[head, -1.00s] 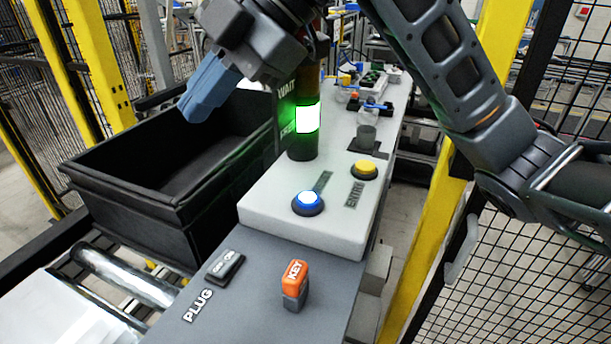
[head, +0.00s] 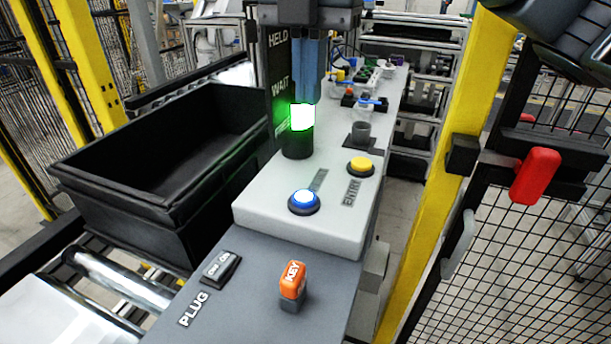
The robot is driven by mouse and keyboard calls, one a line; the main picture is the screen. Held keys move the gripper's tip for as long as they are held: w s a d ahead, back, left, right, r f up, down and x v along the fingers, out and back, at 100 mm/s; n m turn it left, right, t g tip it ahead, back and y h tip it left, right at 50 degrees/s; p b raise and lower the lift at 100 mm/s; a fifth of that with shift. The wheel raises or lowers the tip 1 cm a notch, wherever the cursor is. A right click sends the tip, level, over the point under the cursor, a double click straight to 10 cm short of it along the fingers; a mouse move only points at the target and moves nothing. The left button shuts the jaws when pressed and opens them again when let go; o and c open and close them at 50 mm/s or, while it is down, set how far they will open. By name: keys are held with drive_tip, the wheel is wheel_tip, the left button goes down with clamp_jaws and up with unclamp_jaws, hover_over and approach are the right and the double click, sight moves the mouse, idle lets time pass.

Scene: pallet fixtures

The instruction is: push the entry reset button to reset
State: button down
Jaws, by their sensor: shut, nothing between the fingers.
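On a pale raised panel (head: 270,205) sit two round buttons in dark collars. The blue button (head: 304,197) is lit and has a small label beside it, too small to read. The yellow button (head: 361,166) is farther back and right, next to a label reading ENTRY (head: 352,192). My gripper (head: 307,98) points down with its blue fingers shut and empty. It appears above and beyond the blue button in the picture, overlapping the light column, and touches neither button.
The light column (head: 297,140) glows green beside a sign reading HELD and WAIT. A black crate (head: 150,215) stands left. A mesh gate with a red handle (head: 535,176) is right.

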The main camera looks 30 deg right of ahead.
sight(305, 196)
wheel_tip(305, 196, down, 14)
drive_tip(key=shift+a+r+p, duration=0.1)
drive_tip(key=shift+a+p, duration=0.05)
drive_tip(key=shift+p, duration=0.5)
